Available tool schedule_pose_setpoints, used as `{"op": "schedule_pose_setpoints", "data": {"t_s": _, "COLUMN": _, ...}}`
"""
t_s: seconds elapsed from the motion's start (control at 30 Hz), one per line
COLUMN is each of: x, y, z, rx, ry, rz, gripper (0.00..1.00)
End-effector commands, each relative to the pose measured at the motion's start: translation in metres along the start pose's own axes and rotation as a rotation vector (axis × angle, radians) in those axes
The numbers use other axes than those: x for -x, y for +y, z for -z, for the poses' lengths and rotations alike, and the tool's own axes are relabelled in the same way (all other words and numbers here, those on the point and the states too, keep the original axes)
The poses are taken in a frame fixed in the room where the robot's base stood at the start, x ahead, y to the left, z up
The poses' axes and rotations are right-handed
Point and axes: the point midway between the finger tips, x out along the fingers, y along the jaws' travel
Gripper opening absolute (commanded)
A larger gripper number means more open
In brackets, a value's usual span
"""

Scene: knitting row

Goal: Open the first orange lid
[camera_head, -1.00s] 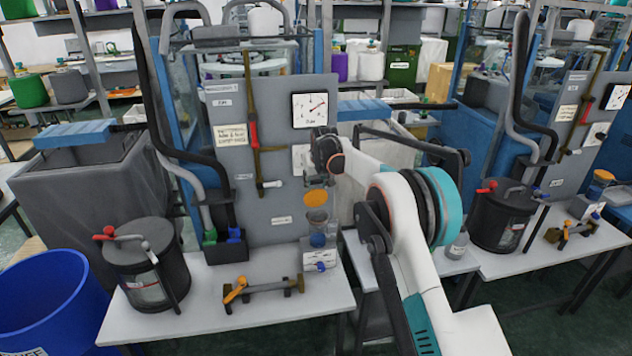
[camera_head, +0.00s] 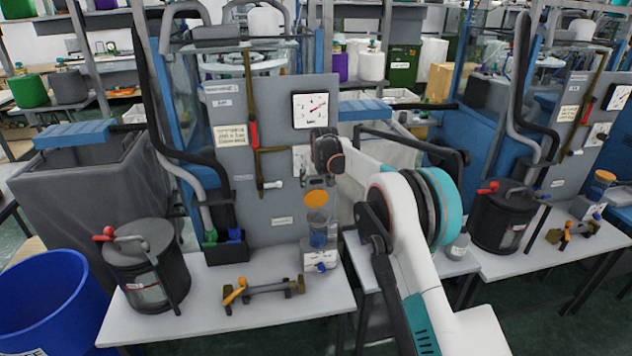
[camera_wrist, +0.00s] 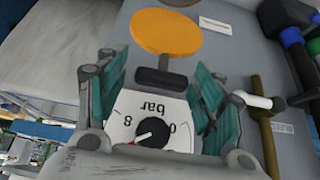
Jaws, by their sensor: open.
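The nearer orange lid (camera_head: 316,198) is at the front of the grey panel, by the top of a clear cup (camera_head: 318,222). In the wrist view the lid (camera_wrist: 166,31) shows as a round orange disc just beyond the fingertips. My gripper (camera_head: 325,172) is just above the lid, in front of the panel. In the wrist view its two green-padded fingers (camera_wrist: 161,88) are spread apart with nothing gripped. A dark block (camera_wrist: 160,78) lies between the fingertips and the lid. I cannot tell whether a finger touches the lid. A second orange lid (camera_head: 604,176) is at the right station.
A pressure gauge (camera_head: 311,110) and a grey panel (camera_head: 215,100) stand behind the gripper. A black pot (camera_head: 146,265) and a bronze clamp (camera_head: 262,290) are on the white bench (camera_head: 215,328). A blue bin (camera_head: 50,300) stands at the left.

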Motion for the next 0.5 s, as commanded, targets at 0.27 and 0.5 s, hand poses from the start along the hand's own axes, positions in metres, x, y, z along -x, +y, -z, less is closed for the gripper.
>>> {"op": "schedule_pose_setpoints", "data": {"t_s": 0.27, "x": 0.017, "y": 0.0, "z": 0.0, "rx": 0.0, "ry": 0.0, "rz": 0.0, "gripper": 0.62}}
{"op": "schedule_pose_setpoints", "data": {"t_s": 0.5, "x": 0.059, "y": 0.0, "z": 0.0, "rx": 0.0, "ry": 0.0, "rz": 0.0, "gripper": 0.62}}
